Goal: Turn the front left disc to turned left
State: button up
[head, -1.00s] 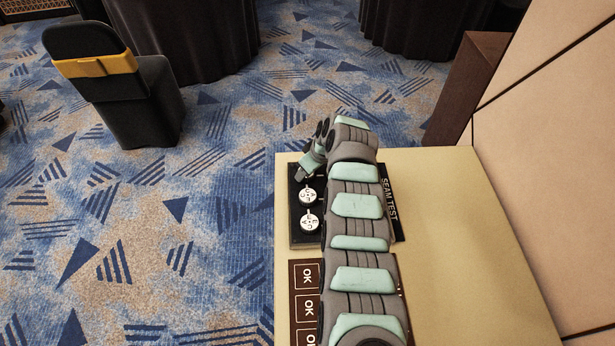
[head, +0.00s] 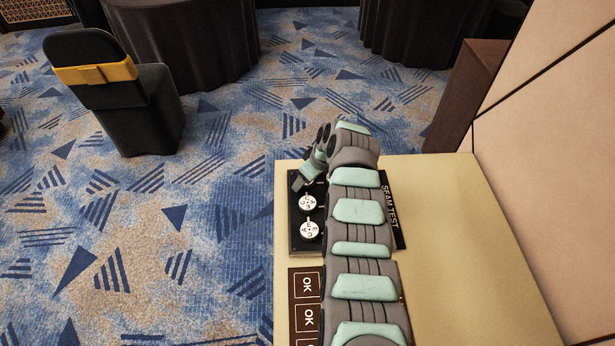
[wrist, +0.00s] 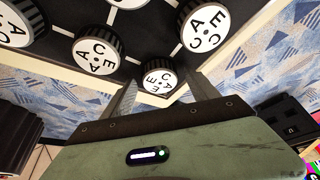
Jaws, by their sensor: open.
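The dark board (head: 300,246) marked SEAM TEST lies on the pale tabletop, partly covered by my arm. Two white-faced discs with letters show on it in the head view, an upper disc (head: 311,203) and a lower disc (head: 309,230). The wrist view shows several black-rimmed lettered discs. One disc (wrist: 158,80) sits between the tips of my gripper (wrist: 160,95), which is open; I cannot tell whether the fingers touch it. Another disc (wrist: 97,57) is just left of it and one more (wrist: 206,30) is to its upper right. I cannot tell for sure which is the front left disc.
Dark OK cards (head: 307,303) lie below the board, partly under my arm. The tabletop (head: 460,240) is bare to the right. A beige panelled wall (head: 560,170) stands beyond it. Patterned carpet, a black chair (head: 150,105) and draped tables (head: 180,40) are farther off.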

jog(key=p+v, duration=0.2)
jog(key=v, duration=0.8)
jog(key=shift+d+r, duration=0.2)
jog(key=shift+r, duration=0.1)
jog(key=shift+s, duration=0.1)
